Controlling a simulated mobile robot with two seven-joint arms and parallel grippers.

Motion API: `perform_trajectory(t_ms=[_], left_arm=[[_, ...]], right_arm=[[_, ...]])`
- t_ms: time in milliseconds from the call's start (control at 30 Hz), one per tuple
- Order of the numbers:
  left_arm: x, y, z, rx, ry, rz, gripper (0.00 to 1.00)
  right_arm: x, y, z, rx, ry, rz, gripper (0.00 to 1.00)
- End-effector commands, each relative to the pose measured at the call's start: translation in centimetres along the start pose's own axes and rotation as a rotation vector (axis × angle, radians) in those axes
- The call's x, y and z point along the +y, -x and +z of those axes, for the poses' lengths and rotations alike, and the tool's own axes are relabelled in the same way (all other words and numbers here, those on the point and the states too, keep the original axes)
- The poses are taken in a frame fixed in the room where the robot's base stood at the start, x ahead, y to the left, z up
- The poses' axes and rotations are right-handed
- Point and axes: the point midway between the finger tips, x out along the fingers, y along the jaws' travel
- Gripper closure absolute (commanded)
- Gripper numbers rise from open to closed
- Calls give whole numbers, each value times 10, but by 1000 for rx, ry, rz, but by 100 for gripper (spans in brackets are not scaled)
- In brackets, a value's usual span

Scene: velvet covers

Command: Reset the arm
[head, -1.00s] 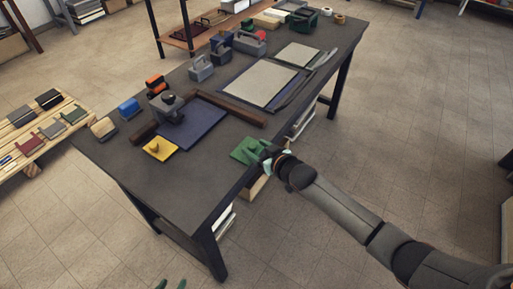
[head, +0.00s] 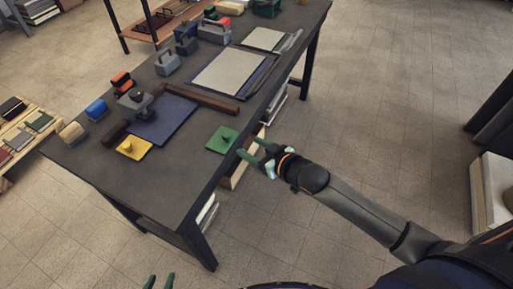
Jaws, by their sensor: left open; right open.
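My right gripper (head: 254,150) is open and empty in the head view. It is just off the table's right-hand edge, with its green fingers pointing up and left toward a green square with a knob (head: 222,139). That square lies on the dark table (head: 85,165), a little apart from the fingertips. My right arm reaches in from the lower right. My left gripper (head: 159,281) shows only as two green fingertips at the bottom edge, spread apart with nothing visible between them. The rest of it is out of frame.
A yellow knobbed square (head: 133,148), a blue panel (head: 165,122), a grey tool (head: 135,103) and brown bars (head: 205,98) lie on the table. Pale panels (head: 230,73) lie farther back. Tiled floor right of the table is mostly clear. A white-sided unit (head: 490,195) stands at far right.

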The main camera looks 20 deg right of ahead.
Motion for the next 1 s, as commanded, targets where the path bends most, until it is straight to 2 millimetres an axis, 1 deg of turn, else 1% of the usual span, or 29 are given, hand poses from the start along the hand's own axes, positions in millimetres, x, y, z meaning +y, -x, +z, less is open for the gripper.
perform_trajectory(t_ms=[33, 100, 200, 767, 867, 967, 1000], left_arm=[[0, 0, 0, 0, 0, 0, 50], [0, 0, -1, 0, 0, 0, 50], [0, 0, -1, 0, 0, 0, 50], [0, 0, -1, 0, 0, 0, 50], [0, 0, -1, 0, 0, 0, 50], [0, 0, -1, 0, 0, 0, 50], [0, 0, -1, 0, 0, 0, 50]], right_arm=[[0, 6, 1, -1, 0, 0, 35], [0, 11, 0, -1, 0, 0, 35], [0, 15, 0, 0, 1, 0, 35], [0, 16, 1, -1, -2, 0, 35], [-6, 19, 13, -15, -16, 0, 35], [-18, 28, 42, -51, -44, 5, 35], [-25, 35, 58, -72, -59, 9, 35]])
